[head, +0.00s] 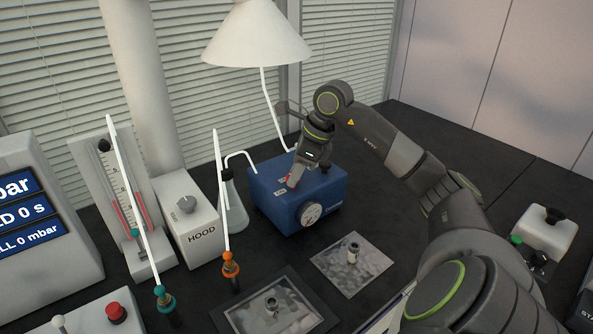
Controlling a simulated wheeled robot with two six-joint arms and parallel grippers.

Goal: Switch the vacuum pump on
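My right gripper (296,179) points down at the top of the pump, at or just above a small red part (288,179) there. The gripper covers part of the pump's top, so I cannot tell whether it touches the red part or how far its fingers are apart. The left gripper is out of view.
A glass flask (233,212) with a tube stands left of the pump, beside the HOOD box (190,222). A white funnel-shaped hood (257,36) hangs above. A white block (543,232) is at the right. The bench behind my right arm is clear.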

